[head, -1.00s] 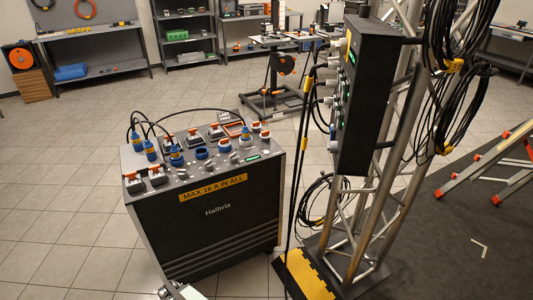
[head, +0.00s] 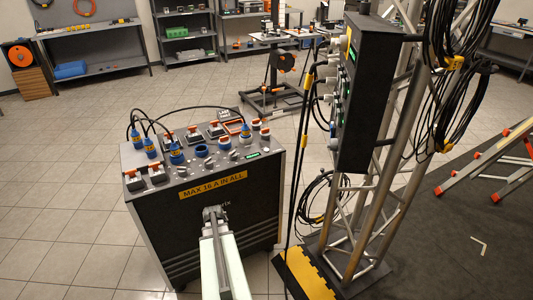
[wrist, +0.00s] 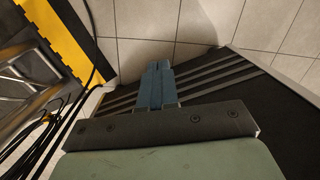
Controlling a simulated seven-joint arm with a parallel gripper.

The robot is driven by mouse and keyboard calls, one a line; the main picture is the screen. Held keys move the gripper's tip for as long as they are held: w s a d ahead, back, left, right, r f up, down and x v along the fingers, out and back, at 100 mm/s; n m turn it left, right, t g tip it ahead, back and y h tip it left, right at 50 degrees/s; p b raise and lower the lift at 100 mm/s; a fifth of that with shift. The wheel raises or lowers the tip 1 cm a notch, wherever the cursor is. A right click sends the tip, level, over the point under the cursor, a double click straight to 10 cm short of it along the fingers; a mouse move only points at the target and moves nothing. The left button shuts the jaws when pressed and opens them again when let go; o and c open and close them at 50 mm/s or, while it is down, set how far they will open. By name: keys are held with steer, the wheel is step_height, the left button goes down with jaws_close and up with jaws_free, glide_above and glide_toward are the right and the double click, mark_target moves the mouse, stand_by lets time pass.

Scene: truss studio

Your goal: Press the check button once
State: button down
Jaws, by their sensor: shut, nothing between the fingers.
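The dark Halbrix cabinet (head: 205,240) stands at centre left in the head view. Its sloped top panel holds several blue plugs and sockets, red-and-white switches, small grey knobs and a small green display (head: 252,155). The check button is too small to tell apart among the panel controls. My gripper (head: 214,212) is in front of the cabinet's front face, below the yellow "MAX 16 A IN ALL" label (head: 213,185). In the wrist view, the fingers (wrist: 156,68) are together and empty, over the floor and the cabinet's ridged front.
A truss tower (head: 390,170) with a dark distribution box (head: 368,95) and hanging cables stands close to the right of the cabinet. A black-and-yellow mat (head: 305,275) lies at its foot. An orange-footed ladder (head: 490,165) is farther right. Tiled floor is free at left.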

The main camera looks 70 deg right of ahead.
steer(key=s+d+r+m+t+h, duration=0.1)
steer(key=s+d+r+m, duration=0.1)
steer(key=s+d+r, duration=0.55)
steer(key=s+d+r+m+t+h, duration=0.1)
steer(key=s+d+r+t+h, duration=0.1)
steer(key=d+r, duration=0.9)
steer(key=s+d+r+m+t+h, duration=0.15)
steer(key=s+d+r, duration=0.35)
steer(key=d, duration=0.9)
step_height(320, 180, up, 14)
steer(key=n+t+y, duration=0.2)
steer(key=n+t, duration=0.3)
glide_above(269, 150)
steer(key=shift+w, duration=0.1)
steer(key=shift+d+f, duration=0.1)
steer(key=shift+f, duration=4.3)
